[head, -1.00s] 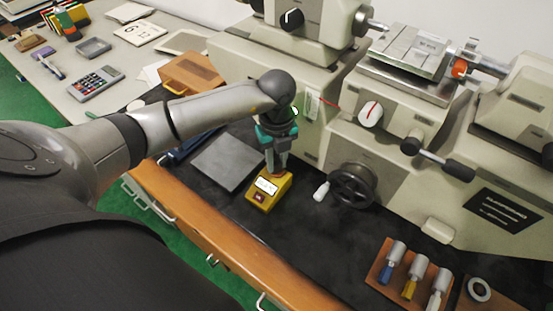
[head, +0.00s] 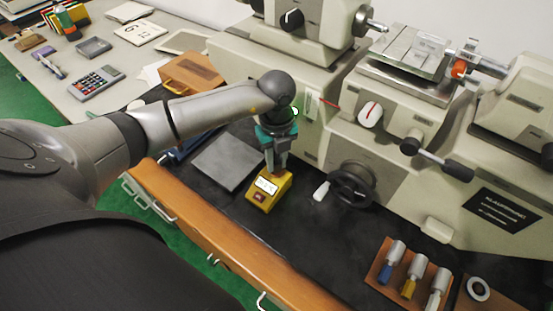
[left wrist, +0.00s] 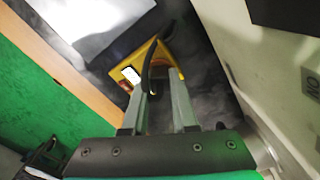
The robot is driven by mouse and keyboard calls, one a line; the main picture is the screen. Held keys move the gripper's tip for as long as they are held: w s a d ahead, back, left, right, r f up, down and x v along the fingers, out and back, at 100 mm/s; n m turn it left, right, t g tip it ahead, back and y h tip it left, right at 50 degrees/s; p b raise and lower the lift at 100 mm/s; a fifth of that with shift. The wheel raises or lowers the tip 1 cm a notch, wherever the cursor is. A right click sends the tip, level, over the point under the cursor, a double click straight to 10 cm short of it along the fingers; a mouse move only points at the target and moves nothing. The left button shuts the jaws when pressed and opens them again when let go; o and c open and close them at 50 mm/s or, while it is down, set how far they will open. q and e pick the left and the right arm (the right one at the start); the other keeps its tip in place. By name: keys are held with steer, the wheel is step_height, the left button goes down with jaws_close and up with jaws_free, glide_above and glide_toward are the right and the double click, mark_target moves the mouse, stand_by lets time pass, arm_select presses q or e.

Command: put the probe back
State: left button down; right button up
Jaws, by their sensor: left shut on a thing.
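A yellow box (head: 270,189) with a lit white display and a red button stands on the dark bench top. My left gripper (head: 276,168) points down at the back edge of this box, its fingertips close above or against it. In the left wrist view the fingers (left wrist: 161,88) reach to the yellow box (left wrist: 119,72). A dark, thin, curved piece (left wrist: 150,65), which looks like the probe or its lead, runs along the fingers. The gripper is shut on it, but the grip point is mostly hidden. My right gripper is not in view.
A grey flat plate (head: 228,162) lies left of the box. The large beige machine with its black handwheel (head: 353,184) stands close behind and to the right. A wooden rack (head: 376,270) holds several tools at front right. The dark bench between is free.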

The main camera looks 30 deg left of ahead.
arm_select(q)
steer(key=shift+f, duration=0.3)
stand_by(0.6)
steer(key=c, duration=0.6)
jaws_free()
steer(key=shift+r, duration=0.1)
step_height(320, 180, up, 8)
steer(key=p, duration=0.7)
steer(key=shift+r, duration=0.2)
steer(key=shift+f, duration=0.1)
